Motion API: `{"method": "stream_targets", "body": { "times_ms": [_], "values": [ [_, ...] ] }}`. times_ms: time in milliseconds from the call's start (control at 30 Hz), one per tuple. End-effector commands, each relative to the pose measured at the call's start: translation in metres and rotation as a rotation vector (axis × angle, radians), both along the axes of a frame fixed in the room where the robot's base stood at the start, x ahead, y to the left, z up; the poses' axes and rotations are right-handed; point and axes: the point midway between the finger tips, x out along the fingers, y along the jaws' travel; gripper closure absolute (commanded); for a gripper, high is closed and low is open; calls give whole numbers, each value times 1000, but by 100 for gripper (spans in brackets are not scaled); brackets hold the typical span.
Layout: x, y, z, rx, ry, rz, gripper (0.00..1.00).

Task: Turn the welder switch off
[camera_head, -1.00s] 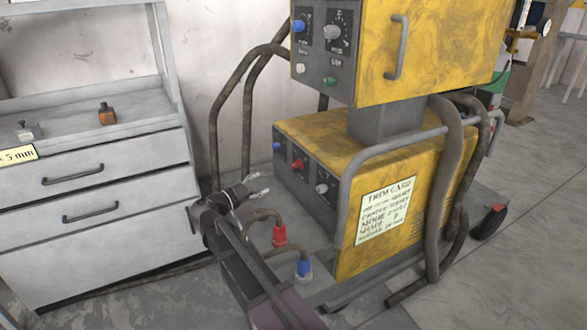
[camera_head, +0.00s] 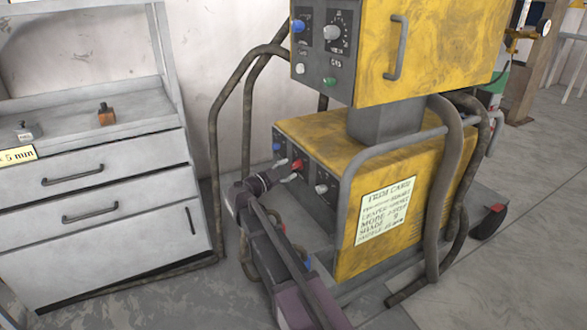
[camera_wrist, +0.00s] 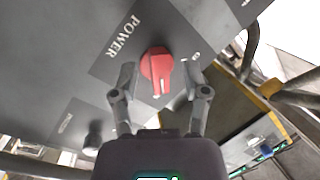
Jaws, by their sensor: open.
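The red power switch (camera_wrist: 157,70) is a rotary knob on a grey panel beside the word POWER in the wrist view. It also shows in the head view (camera_head: 298,165) on the front of the lower yellow welder unit (camera_head: 330,130). My gripper (camera_wrist: 160,82) is open, with one finger on each side of the red knob. I cannot tell whether the fingers touch it. In the head view my gripper (camera_head: 283,170) is right at the knob, and my arm covers the floor plugs in part.
A blue knob (camera_head: 277,147) and a grey knob (camera_head: 321,188) flank the red one on the panel. A grey tube frame (camera_head: 350,185) and a trim card (camera_head: 385,213) are at the right. A drawer cabinet (camera_head: 90,195) stands at the left.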

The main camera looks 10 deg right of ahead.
Motion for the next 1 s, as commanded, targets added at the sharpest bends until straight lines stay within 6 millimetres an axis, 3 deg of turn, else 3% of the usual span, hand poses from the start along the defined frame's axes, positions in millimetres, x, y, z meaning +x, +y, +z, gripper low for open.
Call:
{"method": "stream_targets", "body": {
  "times_ms": [200, 567, 767, 900, 933, 1000],
  "values": [
    [8, -13, 0, 0, 0, -1, 41],
    [9, -14, 0, 0, 0, 0, 41],
    [9, -14, 0, -1, 0, -1, 97],
    [10, -14, 0, -1, -1, 0, 100],
    [8, -27, 0, -1, 0, -4, 100],
    [10, -21, 0, -2, 0, -3, 100]
  ]
}}
